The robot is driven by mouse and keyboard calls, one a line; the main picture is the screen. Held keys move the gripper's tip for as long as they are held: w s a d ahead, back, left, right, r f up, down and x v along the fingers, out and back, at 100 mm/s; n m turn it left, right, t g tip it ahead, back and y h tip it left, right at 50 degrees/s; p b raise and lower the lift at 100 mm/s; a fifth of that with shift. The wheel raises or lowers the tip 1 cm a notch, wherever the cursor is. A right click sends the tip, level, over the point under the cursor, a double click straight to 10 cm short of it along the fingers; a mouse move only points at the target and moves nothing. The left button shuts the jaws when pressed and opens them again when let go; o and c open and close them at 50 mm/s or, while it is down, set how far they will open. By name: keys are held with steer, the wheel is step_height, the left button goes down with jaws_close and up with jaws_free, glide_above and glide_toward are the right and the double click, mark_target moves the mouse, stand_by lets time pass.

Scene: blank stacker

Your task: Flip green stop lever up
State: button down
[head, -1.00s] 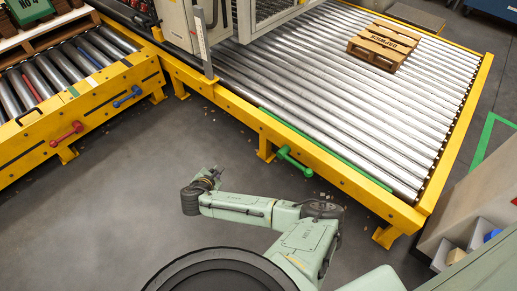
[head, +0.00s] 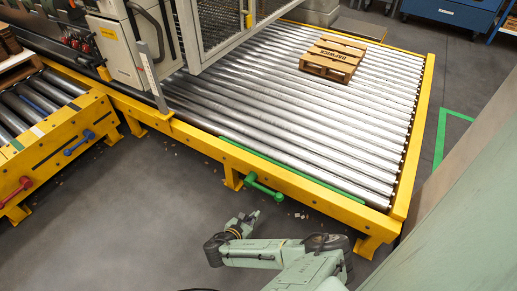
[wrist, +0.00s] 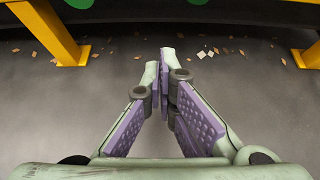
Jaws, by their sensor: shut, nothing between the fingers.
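The green stop lever (head: 264,187) sticks out from the front yellow rail of the large roller conveyor, its outer end hanging low toward the right. A long green bar (head: 295,170) runs along the rollers' front edge behind it. My gripper (head: 249,214) is just in front of and below the lever in the head view, apart from it. In the wrist view my gripper (wrist: 169,55) shows its purple-padded fingers closed together at the tips, empty. Green parts (wrist: 83,50) show at the top left there, cut off, so I cannot tell which belong to the lever.
Yellow conveyor legs (wrist: 54,35) stand on either side in the wrist view. A blue lever (head: 79,143) and a red lever (head: 16,191) are on the left conveyor. A wooden pallet (head: 333,59) sits on the rollers. The floor in front is clear except small scraps.

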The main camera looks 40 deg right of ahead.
steer(key=b+x, duration=0.3)
steer(key=x, duration=0.6)
steer(key=r, duration=0.2)
steer(key=r+p, duration=0.1)
steer(key=r, duration=0.1)
steer(key=shift+w+d, duration=0.2)
steer(key=shift+d, duration=0.2)
steer(key=shift+w, duration=0.1)
steer(key=shift+r, duration=0.15)
